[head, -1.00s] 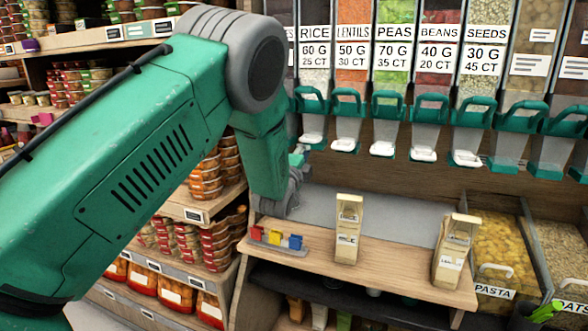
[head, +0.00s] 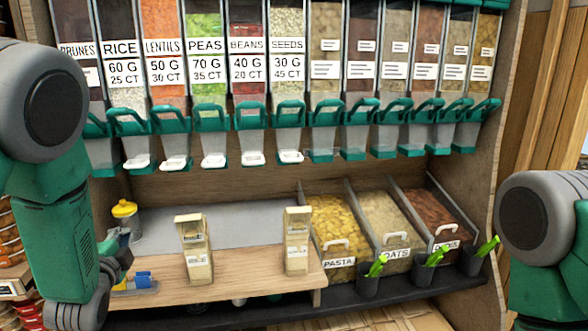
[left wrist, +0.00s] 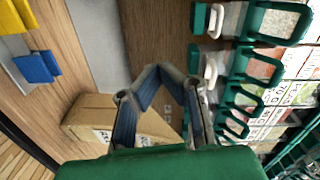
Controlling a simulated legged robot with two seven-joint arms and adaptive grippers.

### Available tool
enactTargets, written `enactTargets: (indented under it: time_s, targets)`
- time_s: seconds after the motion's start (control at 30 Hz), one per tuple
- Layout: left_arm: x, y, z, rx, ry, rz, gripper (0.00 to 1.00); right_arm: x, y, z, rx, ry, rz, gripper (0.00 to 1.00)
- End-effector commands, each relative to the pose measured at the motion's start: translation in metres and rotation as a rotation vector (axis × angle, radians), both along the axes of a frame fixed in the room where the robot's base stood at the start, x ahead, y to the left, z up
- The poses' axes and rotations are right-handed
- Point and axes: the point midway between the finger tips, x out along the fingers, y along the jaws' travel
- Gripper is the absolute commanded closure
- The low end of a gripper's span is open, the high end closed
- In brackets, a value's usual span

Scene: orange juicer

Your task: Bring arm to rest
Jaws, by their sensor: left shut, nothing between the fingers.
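My left arm (head: 52,232) comes down the left edge of the head view. Its gripper (head: 118,262) is small and dark there, above the wooden counter's left end, beside the blue and yellow clips (head: 138,281). In the left wrist view the left gripper (left wrist: 163,74) is shut, its two fingers meeting with nothing between them. A paper bag (left wrist: 90,122) shows behind the fingers. My right arm (head: 548,240) shows at the right edge of the head view; its gripper is out of view.
Two paper bags (head: 195,250) (head: 297,240) stand on the counter (head: 250,272). A yellow-lidded jar (head: 125,212) stands at its left. Dispensers (head: 206,130) with green handles hang above.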

Motion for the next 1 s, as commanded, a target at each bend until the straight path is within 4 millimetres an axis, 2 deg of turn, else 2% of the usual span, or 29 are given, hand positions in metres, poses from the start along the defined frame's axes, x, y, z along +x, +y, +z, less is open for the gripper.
enactTargets:
  time_s: [0.03,0.1,0.17,0.2,0.27,0.3,0.37,0.43,0.5,0.6,0.7,0.83,1.0]
  targets:
    - [-0.016,-0.006,-0.035,-0.09,0.079,0.005,1.0,0.0,0.0,0.0,0.0,0.0,0.0,0.6]
    - [-0.041,-0.017,-0.081,-0.237,0.193,0.026,1.0,0.0,0.0,0.0,0.0,0.0,0.001,0.6]
    - [-0.067,-0.027,-0.119,-0.361,0.291,0.058,1.0,0.0,0.0,0.0,0.0,0.0,0.001,0.6]
    - [-0.087,-0.034,-0.142,-0.441,0.355,0.086,1.0,0.0,0.0,0.0,0.0,0.0,0.001,0.6]
    - [-0.118,-0.045,-0.174,-0.557,0.451,0.139,1.0,0.0,0.0,0.0,0.0,0.0,0.001,0.6]
    - [-0.141,-0.052,-0.194,-0.631,0.515,0.18,1.0,0.0,0.0,0.0,0.0,0.0,0.001,0.6]
    - [-0.178,-0.064,-0.22,-0.735,0.61,0.253,1.0,0.0,0.0,0.0,0.0,0.0,0.001,0.6]
    - [-0.222,-0.078,-0.246,-0.849,0.716,0.352,1.0,0.0,0.0,0.0,0.0,0.0,0.001,0.6]
    - [-0.267,-0.09,-0.265,-0.946,0.813,0.459,1.0,0.0,0.0,0.0,0.0,0.0,0.001,0.6]
    - [-0.323,-0.105,-0.281,-1.047,0.926,0.608,1.0,0.0,0.0,0.0,0.0,0.0,0.0,0.6]
    - [-0.363,-0.115,-0.287,-1.106,0.999,0.728,1.0,0.0,0.0,0.0,0.0,0.0,0.0,0.6]
    - [-0.39,-0.122,-0.289,-1.142,1.047,0.814,1.0,0.0,0.0,0.0,0.0,0.0,0.0,0.6]
    - [-0.395,-0.124,-0.289,-1.149,1.054,0.834,1.0,0.0,0.0,0.0,0.0,0.0,0.001,0.6]
